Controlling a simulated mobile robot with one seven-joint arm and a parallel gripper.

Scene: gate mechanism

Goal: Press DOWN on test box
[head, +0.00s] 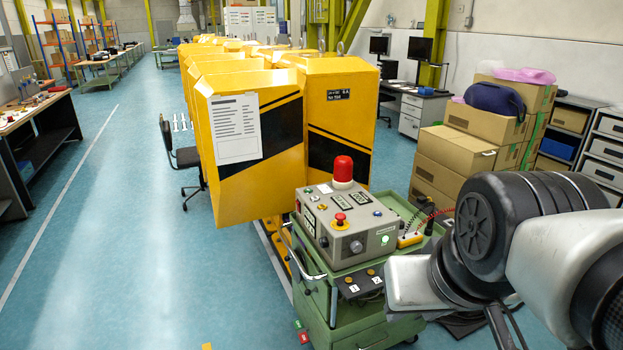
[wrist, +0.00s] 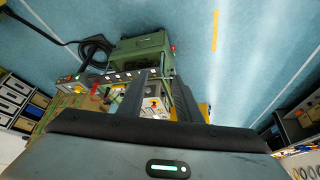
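The test box appears to be the grey control box (head: 348,222) on the green cart in the head view. Its sloped top has a red mushroom button on yellow (head: 340,219), dark display panels and several small controls. A red beacon (head: 343,171) stands at its back. No label reading DOWN is legible. In the wrist view the grey box (wrist: 154,104) shows partly between my fingers. My gripper (wrist: 159,98) is open, with a gap between its two dark fingers and nothing held. It looks apart from the box; the exact distance is unclear.
The green cart (head: 345,316) carries the box, a small panel with knobs marked 1 and 2 (head: 362,283), and a yellow-edged handset (head: 410,240). Yellow gate blocks (head: 335,115) stand behind. Cardboard boxes (head: 455,151) are stacked at right. The blue floor at left is clear.

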